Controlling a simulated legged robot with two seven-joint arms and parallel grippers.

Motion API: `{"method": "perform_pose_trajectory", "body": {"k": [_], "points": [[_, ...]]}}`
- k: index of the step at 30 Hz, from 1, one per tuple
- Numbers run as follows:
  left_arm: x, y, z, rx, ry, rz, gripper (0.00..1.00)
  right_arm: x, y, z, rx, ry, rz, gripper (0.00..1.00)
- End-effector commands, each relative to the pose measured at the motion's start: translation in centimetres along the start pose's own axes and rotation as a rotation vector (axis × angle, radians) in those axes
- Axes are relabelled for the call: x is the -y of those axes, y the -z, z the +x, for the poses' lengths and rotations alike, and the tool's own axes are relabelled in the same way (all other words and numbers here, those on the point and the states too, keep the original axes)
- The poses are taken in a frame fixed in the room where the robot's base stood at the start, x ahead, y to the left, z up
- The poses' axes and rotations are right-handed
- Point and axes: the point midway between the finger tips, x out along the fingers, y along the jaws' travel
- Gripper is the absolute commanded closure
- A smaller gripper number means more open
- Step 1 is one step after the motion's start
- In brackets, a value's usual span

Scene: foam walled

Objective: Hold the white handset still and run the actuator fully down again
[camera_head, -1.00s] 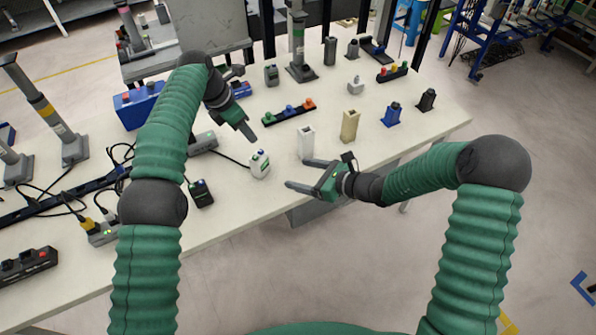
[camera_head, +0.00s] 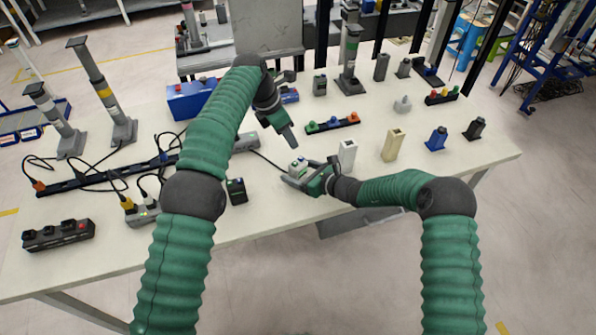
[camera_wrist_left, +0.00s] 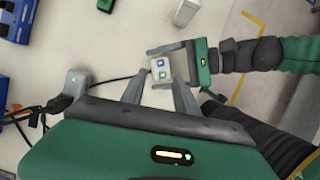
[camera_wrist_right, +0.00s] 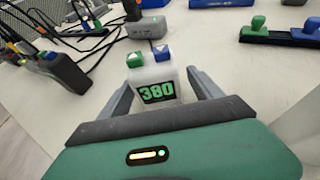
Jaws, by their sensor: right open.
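The white handset (camera_head: 296,166) stands near the table's front edge. In the right wrist view it (camera_wrist_right: 154,82) shows a green "380" display, a green up-arrow button (camera_wrist_right: 134,60) and a blue down-arrow button (camera_wrist_right: 161,53). My right gripper (camera_head: 299,172) is open, with a finger on each side of the handset; contact is unclear. My left gripper (camera_head: 289,138) hangs above and behind the handset; its fingers are apart in the left wrist view (camera_wrist_left: 160,84). A cable runs from the handset to a grey box (camera_head: 246,141). Several grey columns stand about, including one (camera_head: 350,60) at the back; which is the actuator is unclear.
A white hollow block (camera_head: 347,156) stands just right of my right gripper, with a beige block (camera_head: 393,145) beyond. A dark handset (camera_head: 236,190) is to the left. Power strips and cables (camera_head: 140,210) crowd the left.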

Motion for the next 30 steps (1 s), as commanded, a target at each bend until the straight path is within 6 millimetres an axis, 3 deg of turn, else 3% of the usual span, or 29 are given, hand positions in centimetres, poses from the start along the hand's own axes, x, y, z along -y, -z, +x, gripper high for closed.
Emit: {"method": "perform_pose_trajectory", "body": {"k": [5, 21, 30], "points": [[0.01, -0.01, -0.01, 0.0, 0.0, 0.0, 0.64, -0.01, 0.01, -0.01, 0.0, 0.0, 0.0, 0.25], [0.0, 0.0, 0.0, 0.0, 0.0, 0.0, 0.64, -0.02, 0.03, -0.02, 0.0, -0.001, 0.0, 0.95], [0.0, -0.01, 0.0, 0.0, 0.0, 0.0, 1.0, -0.03, 0.04, -0.03, -0.001, -0.001, 0.0, 0.97]]}}
